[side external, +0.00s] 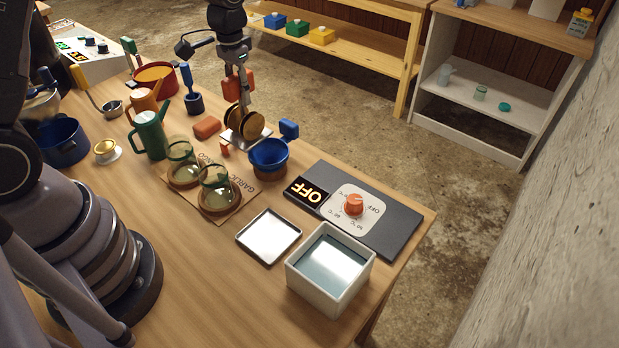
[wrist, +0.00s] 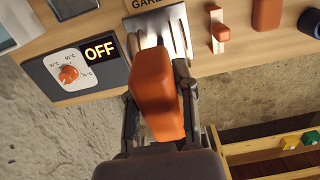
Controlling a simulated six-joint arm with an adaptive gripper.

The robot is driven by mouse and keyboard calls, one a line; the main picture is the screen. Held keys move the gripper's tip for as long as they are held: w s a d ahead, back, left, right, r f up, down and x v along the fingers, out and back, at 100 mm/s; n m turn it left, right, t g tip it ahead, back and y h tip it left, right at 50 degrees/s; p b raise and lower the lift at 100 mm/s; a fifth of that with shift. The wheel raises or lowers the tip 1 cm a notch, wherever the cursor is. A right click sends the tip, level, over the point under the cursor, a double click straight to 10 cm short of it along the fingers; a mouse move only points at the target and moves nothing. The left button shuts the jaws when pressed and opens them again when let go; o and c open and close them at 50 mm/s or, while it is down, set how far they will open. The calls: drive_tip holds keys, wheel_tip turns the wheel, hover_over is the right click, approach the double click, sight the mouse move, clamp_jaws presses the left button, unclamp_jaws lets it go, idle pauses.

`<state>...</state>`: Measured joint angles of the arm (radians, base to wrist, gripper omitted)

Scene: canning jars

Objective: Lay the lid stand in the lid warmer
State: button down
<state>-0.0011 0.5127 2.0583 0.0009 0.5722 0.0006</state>
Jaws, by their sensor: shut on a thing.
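My gripper (side external: 237,72) is shut on the orange handle of the lid stand (side external: 245,132), a metal plate carrying upright gold lids. The stand hangs below the gripper, behind the blue funnel; I cannot tell whether it clears the table. In the wrist view, the orange handle fills the middle between my fingers (wrist: 157,88), with the metal stand (wrist: 172,22) beyond it. The lid warmer seems to be the white square tub (side external: 304,283), open on top with clear liquid inside, at the table's front right. The gripper is well left of and behind it.
A dark control panel (side external: 399,225) reading OFF lies behind the tub. A flat metal tray (side external: 268,237) lies left of it. A blue funnel (side external: 268,154), two glass jars (side external: 217,196) on a mat, and a green pitcher (side external: 150,135) stand nearby.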

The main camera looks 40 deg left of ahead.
drive_tip(key=shift+f, duration=0.3)
drive_tip(key=shift+d, duration=0.1)
drive_tip(key=s+d, duration=0.3)
drive_tip(key=d, duration=0.7)
drive_tip(key=s+d, duration=0.3)
drive_tip(key=d, duration=0.7)
drive_tip(key=s+d, duration=0.4)
drive_tip(key=d, duration=0.5)
wheel_tip(320, 180, down, 10)
drive_tip(key=d, duration=0.1)
drive_tip(key=shift+s+d+r, duration=0.2)
drive_tip(key=shift+s, duration=0.15)
